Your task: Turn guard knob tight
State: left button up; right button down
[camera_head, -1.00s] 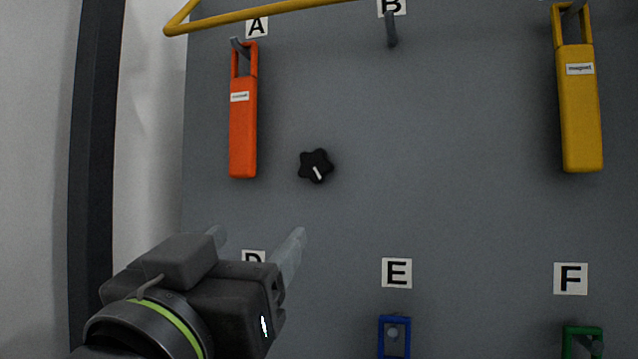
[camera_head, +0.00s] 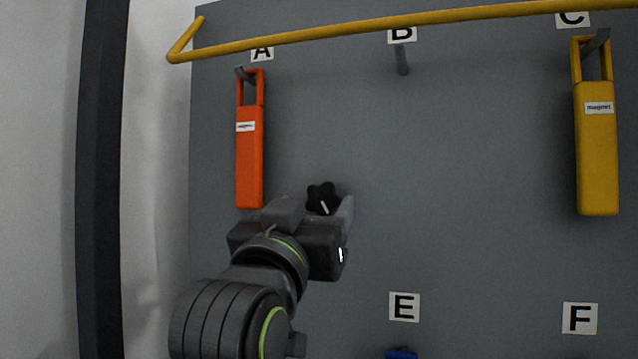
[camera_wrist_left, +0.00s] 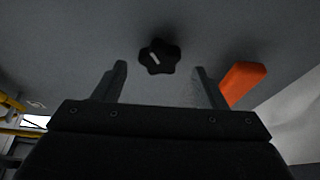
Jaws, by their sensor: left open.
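The guard knob (camera_head: 322,198) is a black star-shaped knob with a white pointer line, on the grey board right of the orange tool. In the head view its pointer slants down and to the right. My left gripper (camera_head: 325,208) is close to it and partly covers its lower side. In the left wrist view the knob (camera_wrist_left: 159,57) is beyond the fingertips, roughly centred between the two open fingers (camera_wrist_left: 160,70). The fingers hold nothing, and no contact with the knob shows. My right gripper is not in view.
The orange magnet tool (camera_head: 250,155) hangs close left of my gripper; it also shows in the left wrist view (camera_wrist_left: 243,82). A yellow tool (camera_head: 597,145) hangs far right. A yellow rail (camera_head: 400,21) crosses the top. Hook B (camera_head: 402,60) is empty. The board's middle (camera_head: 460,180) is clear.

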aim_at(320, 199)
pick_arm(q)
jog(key=shift+p+x, duration=0.4)
jog(key=shift+x, duration=1.15)
jog(key=c, duration=1)
